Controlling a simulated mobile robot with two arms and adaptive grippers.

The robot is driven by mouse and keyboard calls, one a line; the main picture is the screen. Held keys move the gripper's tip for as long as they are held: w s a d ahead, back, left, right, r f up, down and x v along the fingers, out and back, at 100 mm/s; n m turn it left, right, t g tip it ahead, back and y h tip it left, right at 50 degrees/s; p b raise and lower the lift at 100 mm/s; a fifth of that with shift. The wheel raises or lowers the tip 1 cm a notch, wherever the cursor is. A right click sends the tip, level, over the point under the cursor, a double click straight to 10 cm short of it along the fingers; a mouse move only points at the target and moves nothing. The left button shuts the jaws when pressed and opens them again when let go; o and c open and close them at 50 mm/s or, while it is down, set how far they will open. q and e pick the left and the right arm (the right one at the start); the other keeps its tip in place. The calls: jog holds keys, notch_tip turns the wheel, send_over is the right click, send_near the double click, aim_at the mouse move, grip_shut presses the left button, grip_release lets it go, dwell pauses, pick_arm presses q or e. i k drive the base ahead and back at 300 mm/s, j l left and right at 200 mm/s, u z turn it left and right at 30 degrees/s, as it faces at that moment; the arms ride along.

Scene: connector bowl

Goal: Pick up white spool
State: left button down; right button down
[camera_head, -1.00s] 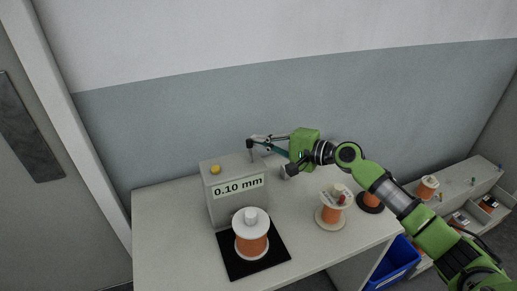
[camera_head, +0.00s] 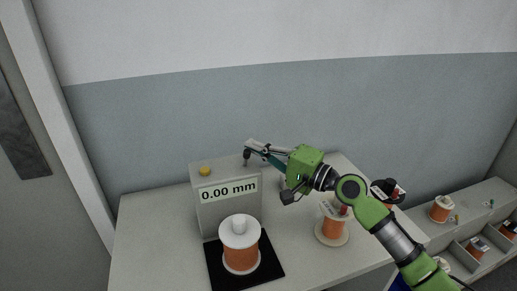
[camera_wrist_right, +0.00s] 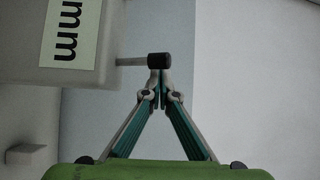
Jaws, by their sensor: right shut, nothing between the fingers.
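The white spool (camera_head: 240,231) has white flanges, a white top knob and orange wire. It stands upright on a black pad (camera_head: 270,272) in front of a grey box (camera_head: 208,213) whose display reads 0.00 mm. My right gripper (camera_head: 247,153) is shut and empty by the box's upper right corner, behind and above the spool, apart from it. In the right wrist view, the closed fingertips (camera_wrist_right: 160,82) are at a black-capped rod (camera_wrist_right: 158,60) sticking out of the box; I cannot tell if they touch. The spool is not in that view. My left gripper is not in view.
Another orange-wire spool (camera_head: 332,229) with a pale base and red knob stands to the right, near my right arm. A dark-flanged spool (camera_head: 388,192) is behind the arm. The box has a yellow button (camera_head: 204,170). A shelf with compartments (camera_head: 462,238) stands at right. The table's left side is clear.

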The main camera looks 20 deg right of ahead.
aim_at(240, 234)
jog(key=l, duration=0.35)
jog(key=k+l, duration=0.55)
jog(key=l, duration=0.25)
